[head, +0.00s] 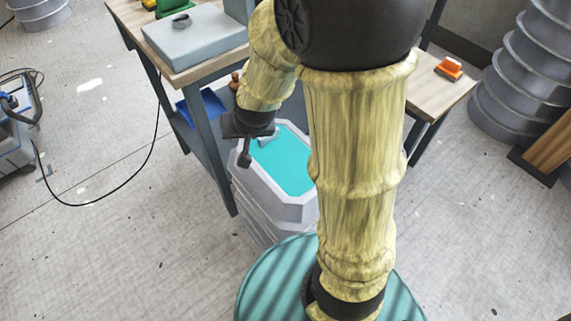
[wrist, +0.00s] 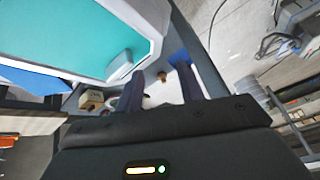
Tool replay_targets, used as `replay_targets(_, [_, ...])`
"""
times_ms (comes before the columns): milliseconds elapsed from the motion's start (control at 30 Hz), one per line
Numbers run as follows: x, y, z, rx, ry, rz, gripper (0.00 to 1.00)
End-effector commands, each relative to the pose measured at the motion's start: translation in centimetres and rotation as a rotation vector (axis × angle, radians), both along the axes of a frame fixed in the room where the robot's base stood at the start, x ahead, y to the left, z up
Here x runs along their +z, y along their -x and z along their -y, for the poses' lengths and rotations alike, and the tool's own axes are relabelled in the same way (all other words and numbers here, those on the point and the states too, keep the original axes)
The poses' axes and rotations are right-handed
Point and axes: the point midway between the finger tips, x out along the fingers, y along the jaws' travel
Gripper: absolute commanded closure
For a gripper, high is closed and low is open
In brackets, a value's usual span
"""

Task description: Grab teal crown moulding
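A bright teal surface (head: 285,162) fills the top of a pale grey, octagonal-rimmed stand (head: 285,208). In the wrist view the teal surface (wrist: 65,35) fills the upper left. A small pale grey-blue block (wrist: 120,66) lies at its edge, close to my left finger; it is small in the head view (head: 266,142). I cannot tell whether this block is the crown moulding; no other clear moulding shows. My gripper (head: 252,150) is above the stand's far left rim. In the wrist view its fingers (wrist: 160,74) are apart with nothing held between them.
A workbench (head: 205,65) with a grey-blue box (head: 195,38) stands behind at left. A blue bin (head: 202,108) sits on its lower level. An orange item (head: 449,68) lies on the right bench. Ribbed grey columns (head: 525,75) stand at far right.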

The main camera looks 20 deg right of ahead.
Motion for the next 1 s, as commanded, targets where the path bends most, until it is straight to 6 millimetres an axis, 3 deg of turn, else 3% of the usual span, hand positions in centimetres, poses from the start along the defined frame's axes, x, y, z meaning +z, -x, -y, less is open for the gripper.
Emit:
replay_targets(100, [0.1,-4.9,-2.6,-0.114,-0.031,0.122,0.62])
replay_targets(200, [-0.1,-8.1,-4.1,-0.224,-0.03,0.22,0.62])
replay_targets(300, [-0.5,-10.3,-5.2,-0.341,-0.004,0.307,0.62])
replay_targets(467, [-1.6,-11.8,-6.5,-0.535,0.087,0.428,0.62])
replay_targets(667, [-3.4,-9.8,-7.8,-0.769,0.283,0.542,0.62])
replay_targets(1000, [-5.5,-0.2,-10.5,-1.065,0.695,0.637,0.62])
